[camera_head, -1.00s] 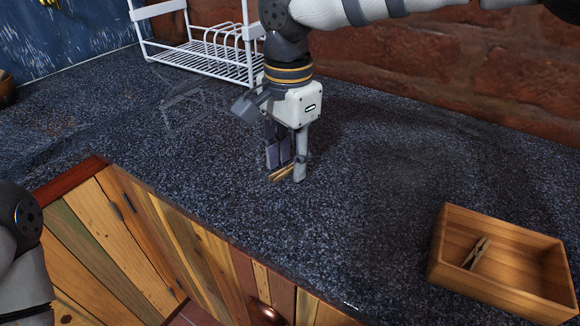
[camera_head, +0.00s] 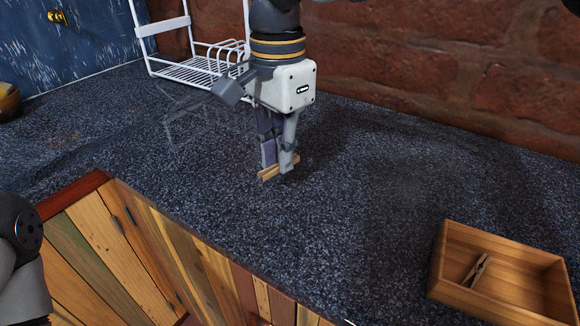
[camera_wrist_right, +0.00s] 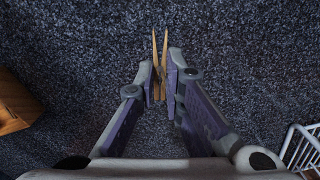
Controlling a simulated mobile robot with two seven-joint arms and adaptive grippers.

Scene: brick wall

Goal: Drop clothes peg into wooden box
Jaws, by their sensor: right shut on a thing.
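A wooden clothes peg (camera_head: 269,173) is between the fingertips of my right gripper (camera_head: 278,168), which is shut on it, left of the middle in the head view. The peg (camera_wrist_right: 156,62) also shows in the right wrist view, pinched between the two fingers (camera_wrist_right: 160,88), its two legs pointing up in the picture. The wooden box (camera_head: 508,252) is open-topped and stands at the lower right of the head view, well away from the gripper. A second clothes peg (camera_head: 477,269) leans inside the box. Of my left arm only a part shows at the left edge; its gripper is out of view.
A white wire dish rack (camera_head: 203,72) stands behind my right gripper. A brick wall (camera_head: 430,60) runs along the back of the dark speckled worktop (camera_head: 350,200). The worktop between gripper and box is clear. A bowl (camera_head: 8,102) is at the far left.

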